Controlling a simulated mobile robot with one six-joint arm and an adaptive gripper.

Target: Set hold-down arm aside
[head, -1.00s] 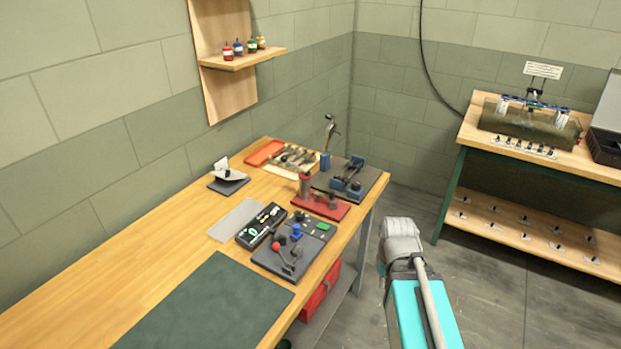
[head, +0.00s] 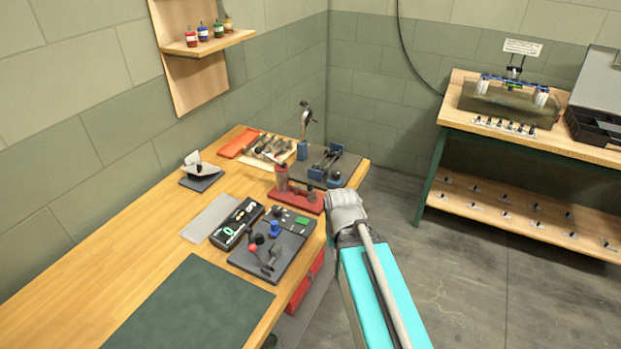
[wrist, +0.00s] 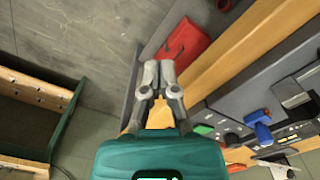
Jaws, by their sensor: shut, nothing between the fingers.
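No part is clearly marked as the hold-down arm. A dark fixture plate (head: 347,172) at the bench's far end carries blue blocks and a bar (head: 322,160). An upright post with a bent lever (head: 305,125) on a blue base stands at its left edge; I cannot tell which of these is the hold-down arm. My gripper (wrist: 159,78) is shut and empty in the wrist view, above the bench's front edge and apart from the objects.
A red stand (head: 300,200), dark control board (head: 270,250), black meter (head: 237,222) and green mat (head: 190,305) lie on the bench. A red box (wrist: 186,44) sits below its edge. Open floor (head: 460,260) separates it from a second bench (head: 570,145).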

